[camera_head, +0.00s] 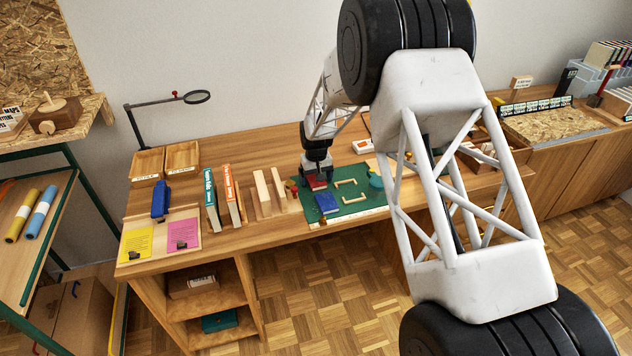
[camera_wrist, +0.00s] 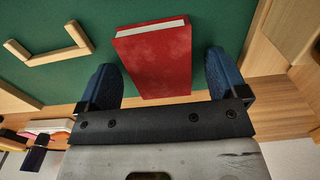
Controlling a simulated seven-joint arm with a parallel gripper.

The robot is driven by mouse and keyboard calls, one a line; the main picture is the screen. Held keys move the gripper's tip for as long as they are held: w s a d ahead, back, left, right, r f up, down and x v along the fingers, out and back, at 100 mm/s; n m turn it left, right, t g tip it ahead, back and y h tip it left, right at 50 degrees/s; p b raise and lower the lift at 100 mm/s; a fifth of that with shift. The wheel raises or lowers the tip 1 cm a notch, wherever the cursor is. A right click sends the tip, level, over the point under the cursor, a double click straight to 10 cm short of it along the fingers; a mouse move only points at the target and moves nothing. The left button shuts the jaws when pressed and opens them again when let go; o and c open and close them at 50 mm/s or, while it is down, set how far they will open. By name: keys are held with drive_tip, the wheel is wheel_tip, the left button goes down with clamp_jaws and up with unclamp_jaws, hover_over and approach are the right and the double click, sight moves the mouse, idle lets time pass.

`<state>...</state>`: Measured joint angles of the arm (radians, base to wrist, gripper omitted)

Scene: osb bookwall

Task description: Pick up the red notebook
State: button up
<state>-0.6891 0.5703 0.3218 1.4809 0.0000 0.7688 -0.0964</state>
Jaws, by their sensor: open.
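The red notebook (camera_wrist: 158,62) lies on the green mat (camera_wrist: 65,78) in the wrist view, with its pale page edge facing away from my gripper. It also shows in the head view (camera_head: 316,183), partly hidden under my gripper (camera_head: 317,172). In the wrist view my gripper (camera_wrist: 163,82) is open, with one blue fingertip on each side of the notebook. I see gaps between the fingers and the cover; I cannot tell how high the fingertips are above the mat.
A blue notebook (camera_head: 327,203) and wooden bracket pieces (camera_head: 353,198) lie on the mat close to the red notebook. Wooden blocks (camera_head: 268,192) and upright books (camera_head: 222,197) stand to the left. A teal round item (camera_head: 376,181) sits at the mat's right.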

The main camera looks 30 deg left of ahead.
idle(0.5)
drive_tip(key=c, duration=1)
drive_tip(key=shift+r, duration=5)
